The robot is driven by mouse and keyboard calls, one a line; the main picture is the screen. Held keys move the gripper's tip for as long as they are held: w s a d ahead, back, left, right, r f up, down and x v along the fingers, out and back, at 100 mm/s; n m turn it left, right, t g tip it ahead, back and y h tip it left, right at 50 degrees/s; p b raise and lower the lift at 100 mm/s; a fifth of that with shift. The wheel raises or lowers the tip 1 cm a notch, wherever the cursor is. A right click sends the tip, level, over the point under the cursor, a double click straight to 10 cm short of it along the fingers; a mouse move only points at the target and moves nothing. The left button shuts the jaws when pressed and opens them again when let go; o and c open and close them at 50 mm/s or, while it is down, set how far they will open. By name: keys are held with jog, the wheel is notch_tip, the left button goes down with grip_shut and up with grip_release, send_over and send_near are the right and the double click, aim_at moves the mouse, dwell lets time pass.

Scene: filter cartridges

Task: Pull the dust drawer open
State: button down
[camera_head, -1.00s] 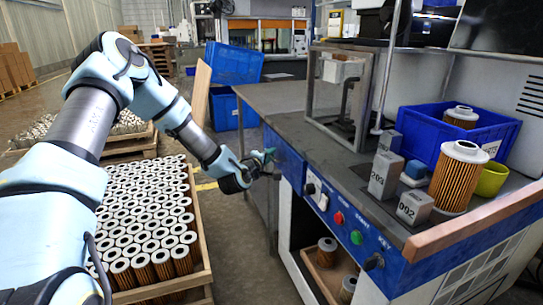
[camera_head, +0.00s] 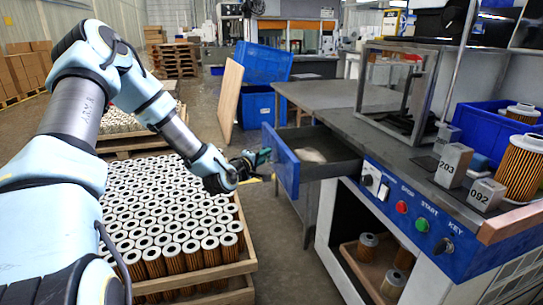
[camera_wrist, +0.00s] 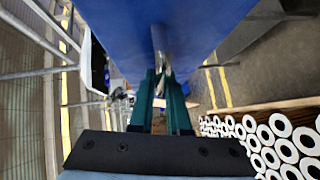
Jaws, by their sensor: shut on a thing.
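The blue-fronted dust drawer (camera_head: 286,163) stands pulled out from the left end of the workbench in the head view. Its dark inside shows, with a pale lump (camera_head: 309,155) lying in it. My gripper (camera_head: 262,157) is at the outer face of the drawer front. In the wrist view the blue drawer front (camera_wrist: 215,25) fills the top, and the green fingers of my gripper (camera_wrist: 161,88) are shut on its metal handle (camera_wrist: 158,45). The exact contact on the handle is partly hidden by the fingers.
A crate of upright filter cartridges (camera_head: 170,215) stands on the floor below my arm. The workbench (camera_head: 345,125) carries a metal frame, numbered grey blocks (camera_head: 453,165) and a blue bin (camera_head: 480,120). Buttons (camera_head: 402,206) line its front. Bare floor shows between crate and bench.

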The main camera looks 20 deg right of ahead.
jog(key=shift+a, duration=0.1)
jog(key=c, duration=1.2)
grip_release()
jog(key=shift+o, duration=0.2)
jog(key=v, duration=1)
jog(key=shift+s+a+b, duration=0.25)
jog(key=shift+a+b, duration=0.05)
